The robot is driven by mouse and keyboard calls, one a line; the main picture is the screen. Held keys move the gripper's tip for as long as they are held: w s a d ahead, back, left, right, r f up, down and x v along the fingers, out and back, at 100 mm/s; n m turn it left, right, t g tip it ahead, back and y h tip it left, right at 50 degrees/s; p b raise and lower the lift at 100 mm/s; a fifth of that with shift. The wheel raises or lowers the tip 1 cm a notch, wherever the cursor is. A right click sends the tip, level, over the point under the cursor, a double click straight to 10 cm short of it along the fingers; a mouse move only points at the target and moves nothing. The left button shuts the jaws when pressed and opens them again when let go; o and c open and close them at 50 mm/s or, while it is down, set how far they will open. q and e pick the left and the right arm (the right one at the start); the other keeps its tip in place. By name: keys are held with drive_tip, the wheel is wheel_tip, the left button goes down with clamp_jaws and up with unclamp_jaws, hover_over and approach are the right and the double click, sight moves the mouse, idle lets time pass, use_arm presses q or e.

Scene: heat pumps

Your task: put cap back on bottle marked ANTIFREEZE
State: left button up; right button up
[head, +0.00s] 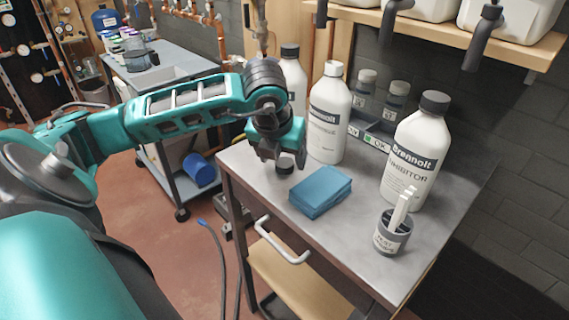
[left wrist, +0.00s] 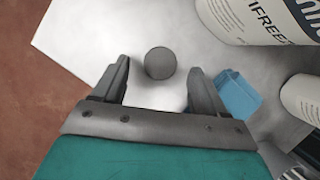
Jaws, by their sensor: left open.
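The dark round cap (head: 285,164) lies on the metal table near its left edge. The white ANTIFREEZE bottle (head: 328,132) stands upright just right of the cap, its white neck bare; part of its label shows in the left wrist view (left wrist: 270,18). My left gripper (head: 268,154) points down above the table by the cap, open and empty. In the left wrist view the cap (left wrist: 160,63) appears between the two spread fingertips (left wrist: 160,68), touching neither; the height gap is hard to judge. My right gripper is not in view.
A blue cloth stack (head: 320,192) lies in front of the bottle. A capped INHIBITOR bottle (head: 416,150) and a cup with strips (head: 393,233) stand to the right. Another dark-capped bottle (head: 293,78) stands behind my arm. A shelf with containers (head: 440,30) overhangs the back.

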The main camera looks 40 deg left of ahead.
sight(283, 165)
use_arm(q)
drive_tip(key=shift+x, duration=0.85)
drive_tip(key=c, duration=1.1)
drive_tip(key=shift+r, duration=0.2)
drive_tip(key=shift+r+p, duration=1.75)
drive_tip(key=shift+r, duration=8.1)
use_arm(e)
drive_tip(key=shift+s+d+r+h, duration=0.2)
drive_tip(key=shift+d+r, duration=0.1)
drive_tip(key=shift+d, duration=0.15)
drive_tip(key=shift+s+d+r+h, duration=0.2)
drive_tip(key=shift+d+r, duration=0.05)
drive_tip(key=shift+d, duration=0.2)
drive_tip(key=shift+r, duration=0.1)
